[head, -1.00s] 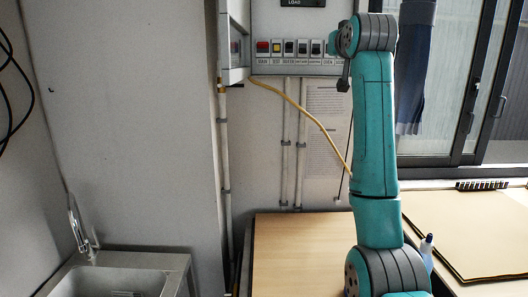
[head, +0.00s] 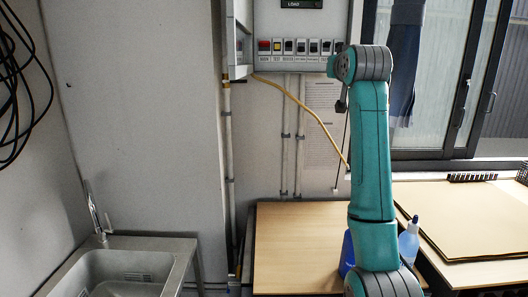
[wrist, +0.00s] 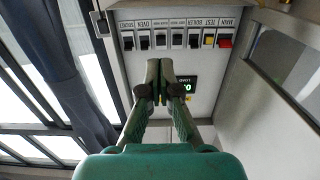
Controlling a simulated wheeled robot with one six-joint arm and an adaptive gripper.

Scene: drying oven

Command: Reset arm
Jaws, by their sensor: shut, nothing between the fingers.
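My gripper (wrist: 158,82) shows in the wrist view with its two fingers together, shut and empty. It is in front of the grey switch panel (wrist: 125,80), over the space between the row of switches and the small lit display (wrist: 187,85). It appears apart from the panel, though the gap is hard to judge. In the head view my teal arm stands upright in front of the wooden table, with its upper joint beside the panel (head: 262,30). The gripper itself cannot be made out in the head view.
A wooden table (head: 290,240) stands below the panel. Blue-capped bottles (head: 408,243) stand near my arm. A brown board (head: 460,215) lies at right by the window. A metal sink (head: 125,265) is at lower left. Black cables (head: 15,90) hang at left.

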